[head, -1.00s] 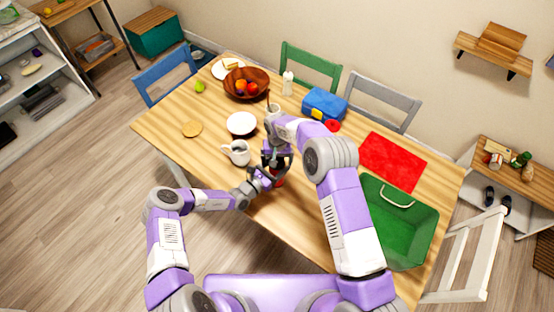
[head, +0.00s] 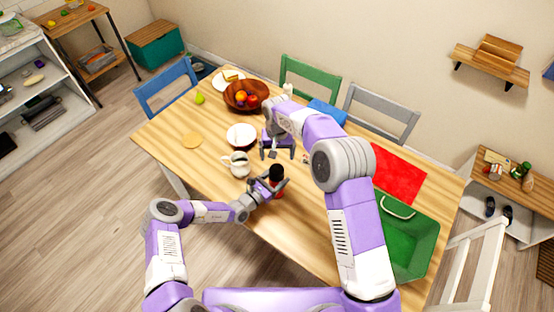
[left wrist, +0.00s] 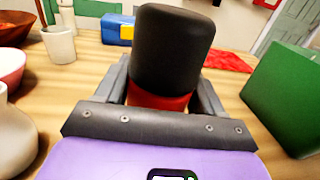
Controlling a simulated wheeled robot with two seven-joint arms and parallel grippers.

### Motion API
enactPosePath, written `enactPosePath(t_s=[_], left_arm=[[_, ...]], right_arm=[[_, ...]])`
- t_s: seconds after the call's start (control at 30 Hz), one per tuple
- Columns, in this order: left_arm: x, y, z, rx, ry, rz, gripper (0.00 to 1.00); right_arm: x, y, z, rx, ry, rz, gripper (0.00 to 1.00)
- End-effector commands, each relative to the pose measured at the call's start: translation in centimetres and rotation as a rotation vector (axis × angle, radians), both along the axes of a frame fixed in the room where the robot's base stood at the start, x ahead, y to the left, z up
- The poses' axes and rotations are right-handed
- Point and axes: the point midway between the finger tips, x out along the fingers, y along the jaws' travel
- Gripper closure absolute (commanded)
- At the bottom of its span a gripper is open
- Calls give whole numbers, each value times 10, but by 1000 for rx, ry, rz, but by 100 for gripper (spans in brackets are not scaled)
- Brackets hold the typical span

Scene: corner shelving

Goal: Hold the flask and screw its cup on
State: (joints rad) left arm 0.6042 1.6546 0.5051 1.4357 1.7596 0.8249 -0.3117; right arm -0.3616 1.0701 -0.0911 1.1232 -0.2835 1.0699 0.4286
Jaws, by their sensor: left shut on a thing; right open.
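The flask (head: 280,190) stands near the table's front edge, with a red body and a black cup (head: 277,173) on top. My left gripper (head: 274,184) is shut on the flask's red body. In the left wrist view the black cup (left wrist: 172,48) sits upright on the red flask (left wrist: 158,98), between the gripper's grey fingers. How tightly the cup is screwed cannot be told. My right gripper (head: 278,154) is open and empty, just behind the cup and apart from it. The flask's lower part is partly hidden by my left gripper.
A white jug (head: 239,168) stands close to the left of the flask, with a white bowl (head: 241,134) behind it. A green crate (head: 425,245) and a red mat (head: 400,178) lie to the right. A wooden bowl (head: 233,101) of fruit is at the back.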

Motion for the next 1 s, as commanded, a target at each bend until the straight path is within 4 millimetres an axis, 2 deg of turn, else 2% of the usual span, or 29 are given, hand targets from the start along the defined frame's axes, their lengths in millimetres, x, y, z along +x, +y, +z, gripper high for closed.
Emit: enactPosePath(t_s=[0.33,0.37,0.53,0.83,1.0], left_arm=[[0,1,-2,6,2,1,100],[0,1,-2,6,2,1,27],[0,1,-2,6,3,0,2],[-1,1,-2,4,3,0,2],[-13,15,-2,4,6,2,2]], right_arm=[[0,0,4,0,1,-1,7],[0,0,4,0,1,-1,7],[0,0,3,0,0,-1,7],[0,0,3,0,0,-1,7],[0,0,5,0,0,-1,7]])
